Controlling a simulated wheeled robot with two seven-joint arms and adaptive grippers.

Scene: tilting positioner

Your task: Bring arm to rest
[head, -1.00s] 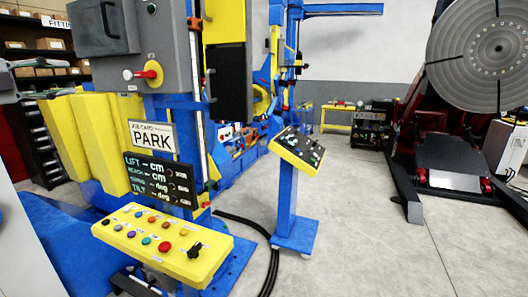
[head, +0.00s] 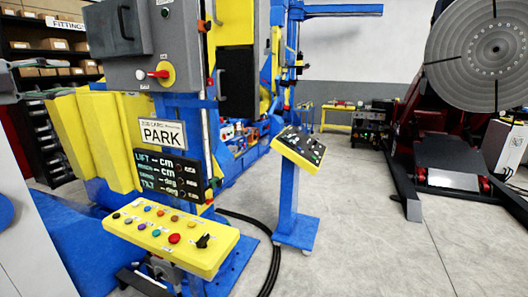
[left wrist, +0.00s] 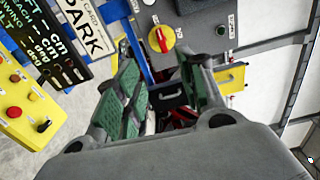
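My left gripper (left wrist: 158,75) is open and empty in the left wrist view, its two green-padded fingers apart. In the head view only a grey part of it shows at the left edge, left of the grey cabinet. The job card (head: 162,132) reads PARK. Below it the dark display (head: 168,176) shows LIFT, REACH, SWING and TILT lines with dashes for values. The red rotary switch on its yellow plate (head: 164,73) is on the grey cabinet (head: 150,45); it also shows beyond the fingers in the left wrist view (left wrist: 161,39). My right gripper is not in view.
A yellow button panel (head: 172,238) juts out below the display. A yellow-topped pedestal (head: 288,195) stands to its right, with black cables (head: 270,262) on the floor between. The tilting positioner's round table (head: 485,55) is at the right. Grey floor (head: 370,240) is clear in the middle.

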